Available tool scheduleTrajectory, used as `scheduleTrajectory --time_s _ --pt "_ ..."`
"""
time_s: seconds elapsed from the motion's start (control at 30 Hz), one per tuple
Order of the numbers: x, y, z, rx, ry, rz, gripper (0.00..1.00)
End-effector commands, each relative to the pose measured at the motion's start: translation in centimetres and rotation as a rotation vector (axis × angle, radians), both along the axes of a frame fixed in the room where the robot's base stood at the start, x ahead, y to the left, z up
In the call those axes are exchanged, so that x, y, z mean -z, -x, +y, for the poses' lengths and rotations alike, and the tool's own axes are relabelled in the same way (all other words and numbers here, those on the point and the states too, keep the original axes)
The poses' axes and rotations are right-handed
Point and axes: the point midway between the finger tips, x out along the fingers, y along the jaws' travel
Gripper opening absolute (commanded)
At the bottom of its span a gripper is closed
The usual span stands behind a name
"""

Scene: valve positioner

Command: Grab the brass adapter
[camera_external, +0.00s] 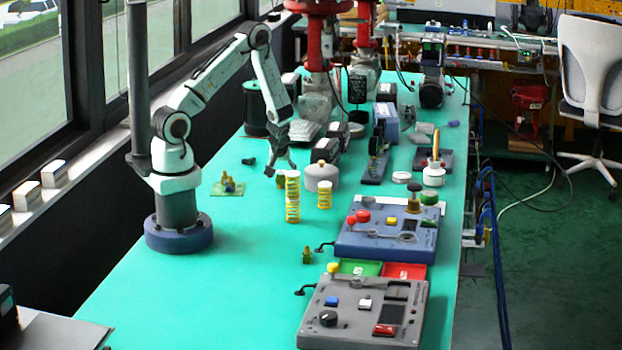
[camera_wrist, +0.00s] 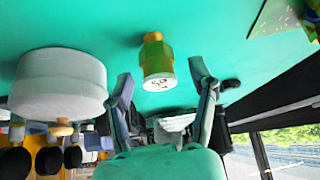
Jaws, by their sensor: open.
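A small brass adapter (camera_wrist: 155,58) with a stepped, faceted body and a pale, marked end face stands on the green table in the wrist view. In the wrist view the two fingertips of my gripper (camera_wrist: 161,72) are spread to either side of the adapter, with gaps; nothing is held.
A grey lidded pot (camera_external: 321,177) stands close to the right of my gripper. Yellow containers (camera_external: 292,198) stand in front. A green board with a brass part (camera_external: 228,187) lies left. Another brass fitting (camera_external: 307,256) stands nearer the grey control box (camera_external: 345,330). The table's front left is clear.

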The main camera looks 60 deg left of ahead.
Motion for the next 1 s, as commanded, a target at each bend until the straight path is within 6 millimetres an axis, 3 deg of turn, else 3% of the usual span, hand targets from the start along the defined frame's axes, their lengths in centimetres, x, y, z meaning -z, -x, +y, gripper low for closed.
scheduleTrajectory --time_s 0.2,0.47,0.6,0.67,1.0 --pt "1.8 -0.7 1.0 -0.001 0.001 0.0 0.58" --pt "1.9 -0.7 1.1 0.001 0.0 -0.001 0.58" --pt "1.9 -0.7 1.0 0.001 0.0 -0.001 0.14" --pt "1.9 -0.7 1.0 0.001 0.0 -0.001 0.0" --pt "1.7 -0.7 1.0 0.0 0.0 -0.002 0.0"
